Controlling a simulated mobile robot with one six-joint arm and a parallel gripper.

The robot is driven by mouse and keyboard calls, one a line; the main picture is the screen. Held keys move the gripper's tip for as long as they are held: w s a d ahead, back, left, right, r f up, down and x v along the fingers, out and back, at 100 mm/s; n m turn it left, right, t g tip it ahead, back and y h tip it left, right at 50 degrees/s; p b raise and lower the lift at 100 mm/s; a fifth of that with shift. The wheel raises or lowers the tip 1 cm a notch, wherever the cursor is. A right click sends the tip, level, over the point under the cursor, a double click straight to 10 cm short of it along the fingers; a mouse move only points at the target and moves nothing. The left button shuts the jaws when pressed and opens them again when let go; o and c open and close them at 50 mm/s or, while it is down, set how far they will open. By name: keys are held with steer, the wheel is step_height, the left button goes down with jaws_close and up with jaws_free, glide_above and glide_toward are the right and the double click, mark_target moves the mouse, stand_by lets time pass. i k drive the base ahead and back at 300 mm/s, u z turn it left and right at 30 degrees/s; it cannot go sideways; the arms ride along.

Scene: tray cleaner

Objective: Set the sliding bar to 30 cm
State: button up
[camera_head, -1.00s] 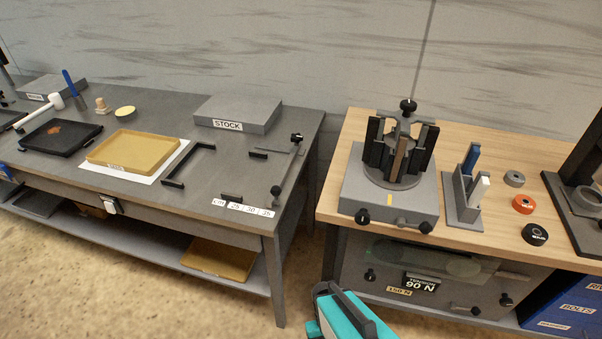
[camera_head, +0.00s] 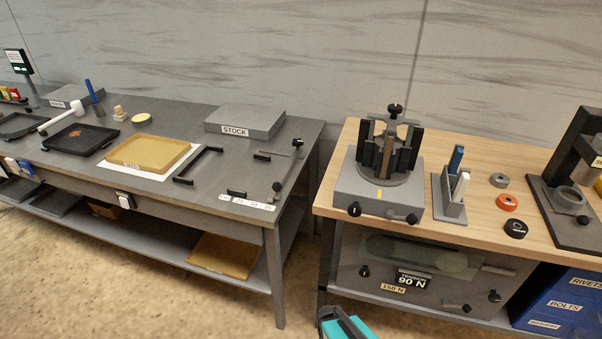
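The sliding bar (camera_head: 289,170) is a thin grey bar with a dark knob at each end, near the right edge of the grey table. It stands to the right of a black corner frame (camera_head: 182,181). A white scale strip (camera_head: 247,202) lies at its near end; the labels are small, with 30 and 35 seemingly toward the right. The bar's near knob is close to the strip's right end. The exact setting cannot be read. My gripper is not in view; a teal and black part, perhaps mine, shows at the bottom edge.
A tan tray (camera_head: 150,153) on a white sheet and a grey STOCK block (camera_head: 245,120) share the grey table (camera_head: 190,115). A wooden bench (camera_head: 465,142) with a clamping fixture (camera_head: 380,190) stands right, across a narrow gap. Open floor lies in front.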

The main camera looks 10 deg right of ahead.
mark_target(275, 194)
steer(key=u, duration=0.15)
steer(key=i, duration=0.9)
steer(key=z, duration=0.25)
steer(key=k, duration=0.55)
steer(key=u, duration=0.85)
